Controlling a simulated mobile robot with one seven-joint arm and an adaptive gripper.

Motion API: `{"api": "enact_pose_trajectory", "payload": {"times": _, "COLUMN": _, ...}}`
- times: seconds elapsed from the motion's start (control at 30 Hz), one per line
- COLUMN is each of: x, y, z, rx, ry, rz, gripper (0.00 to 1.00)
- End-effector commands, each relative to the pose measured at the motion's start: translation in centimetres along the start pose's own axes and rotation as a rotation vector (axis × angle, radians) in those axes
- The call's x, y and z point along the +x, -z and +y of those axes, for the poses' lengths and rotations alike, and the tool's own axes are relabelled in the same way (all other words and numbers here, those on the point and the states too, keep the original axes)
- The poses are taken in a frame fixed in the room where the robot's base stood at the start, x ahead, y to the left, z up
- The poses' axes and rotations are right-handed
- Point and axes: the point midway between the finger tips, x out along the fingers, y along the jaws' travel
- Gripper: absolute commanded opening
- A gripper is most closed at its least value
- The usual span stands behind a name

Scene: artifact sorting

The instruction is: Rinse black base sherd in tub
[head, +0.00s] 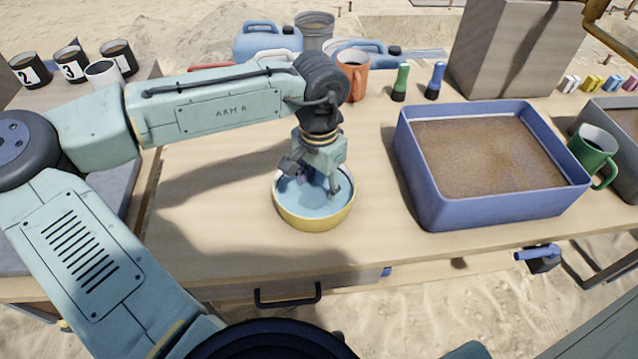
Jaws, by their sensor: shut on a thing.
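The round yellow tub (314,218) holds blue water and stands on the table near the middle of the head view. My gripper (316,188) reaches down into it from above, with its fingers inside the rim. The fingers are shut on a dark piece (312,194), low at the water; it appears to be the black base sherd. The fingers and the shadow in the tub hide most of its outline, and I cannot tell how deep it sits in the water.
A large blue bin (425,200) of brown, grainy material stands right of the tub. A green mug (594,152) is beside it. Numbered cups are at the far left.

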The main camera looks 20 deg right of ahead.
Motion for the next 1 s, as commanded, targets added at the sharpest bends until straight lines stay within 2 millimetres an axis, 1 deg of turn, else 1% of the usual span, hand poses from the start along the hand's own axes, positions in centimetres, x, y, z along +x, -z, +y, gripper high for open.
{"api": "enact_pose_trajectory", "payload": {"times": 0.33, "x": -0.1, "y": 0.2, "z": -0.2, "rx": 0.000, "ry": 0.000, "rz": 0.000, "gripper": 0.21}}
{"api": "enact_pose_trajectory", "payload": {"times": 0.73, "x": -0.1, "y": 1.7, "z": -2.0, "rx": 0.000, "ry": 0.001, "rz": 0.001, "gripper": 0.21}}
{"api": "enact_pose_trajectory", "payload": {"times": 0.87, "x": 0.0, "y": 1.4, "z": -1.7, "rx": 0.001, "ry": 0.000, "rz": 0.000, "gripper": 0.21}}
{"api": "enact_pose_trajectory", "payload": {"times": 1.0, "x": 0.0, "y": 0.8, "z": -0.9, "rx": 0.001, "ry": -0.001, "rz": -0.001, "gripper": 0.21}}
